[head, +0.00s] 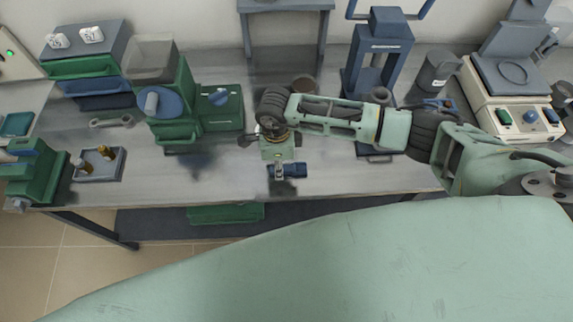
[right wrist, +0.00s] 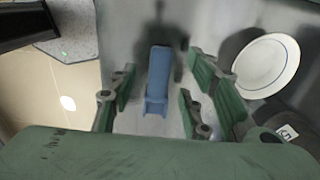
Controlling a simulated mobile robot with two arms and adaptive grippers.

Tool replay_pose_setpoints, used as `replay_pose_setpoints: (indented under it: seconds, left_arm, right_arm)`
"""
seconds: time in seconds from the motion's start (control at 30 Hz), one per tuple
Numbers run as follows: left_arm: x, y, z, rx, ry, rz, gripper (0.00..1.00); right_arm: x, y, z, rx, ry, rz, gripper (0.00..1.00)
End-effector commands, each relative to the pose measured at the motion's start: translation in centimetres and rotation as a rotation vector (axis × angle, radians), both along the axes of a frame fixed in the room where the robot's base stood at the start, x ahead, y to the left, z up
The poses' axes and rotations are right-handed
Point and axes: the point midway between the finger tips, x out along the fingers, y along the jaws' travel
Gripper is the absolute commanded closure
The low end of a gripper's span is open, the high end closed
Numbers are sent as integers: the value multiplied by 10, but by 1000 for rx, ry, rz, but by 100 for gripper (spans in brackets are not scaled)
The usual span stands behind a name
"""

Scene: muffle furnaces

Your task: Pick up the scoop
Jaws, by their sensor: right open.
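A small blue scoop (head: 294,170) lies on the grey bench near its front edge, partly hidden by my right gripper in the head view. In the right wrist view the scoop (right wrist: 159,75) shows as a long blue piece between the fingers, with clear space on both sides. My right gripper (head: 279,168) points down over the scoop. Its green fingers (right wrist: 152,100) are spread open and hold nothing. I cannot tell how far the fingertips are above the bench. My left gripper is not in view.
A white plate (right wrist: 264,66) shows beside the fingers.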

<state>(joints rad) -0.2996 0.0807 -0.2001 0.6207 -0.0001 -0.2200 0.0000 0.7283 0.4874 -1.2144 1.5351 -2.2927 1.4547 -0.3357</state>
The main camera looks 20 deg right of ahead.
Motion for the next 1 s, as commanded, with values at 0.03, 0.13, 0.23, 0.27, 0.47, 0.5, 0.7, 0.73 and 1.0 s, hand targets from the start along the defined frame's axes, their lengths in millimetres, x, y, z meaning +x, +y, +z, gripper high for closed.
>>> replay_pose_setpoints:
  seconds: [0.03,0.13,0.23,0.27,0.47,0.5,0.7,0.73,1.0]
  left_arm:
    - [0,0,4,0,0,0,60]
    - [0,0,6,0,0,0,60]
    - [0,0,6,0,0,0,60]
    - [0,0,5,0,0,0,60]
    - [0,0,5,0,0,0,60]
    - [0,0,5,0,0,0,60]
    - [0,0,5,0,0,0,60]
    - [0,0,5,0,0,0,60]
    - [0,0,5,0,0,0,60]
  right_arm:
    - [0,1,-5,1,2,-2,56]
    - [0,0,-15,1,1,-1,56]
    - [0,1,-18,3,-2,0,56]
    - [1,1,-18,3,-2,0,56]
    - [0,1,-18,3,-2,0,62]
    - [0,1,-18,3,-2,0,66]
    - [0,1,-17,3,-1,0,83]
    - [1,0,-17,3,-1,0,86]
    - [1,1,-17,3,-1,-1,97]
